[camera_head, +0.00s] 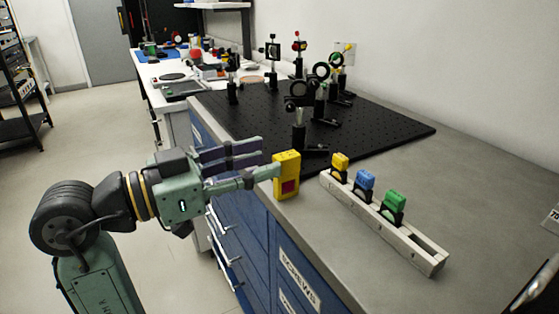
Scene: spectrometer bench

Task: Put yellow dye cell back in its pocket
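A yellow block (287,168) with a dark pink square window stands upright at the near edge of the bench. A smaller yellow-topped piece (340,160) sits in the left end of the pale rack (410,251). I cannot tell for certain which of the two is the yellow dye cell. My gripper (268,160) points right, its two fingers apart with a gap between them. The nearer fingertip meets or overlaps the block's left side; contact is unclear. The gripper looks open, with nothing seen between its fingers.
A blue piece (365,180) and a green piece (395,201) stand in the rack; its right end shows an empty slot. A black breadboard (390,125) with several optics mounts lies behind. Grey bench (460,195) right of the rack is clear. Blue drawers are below the edge.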

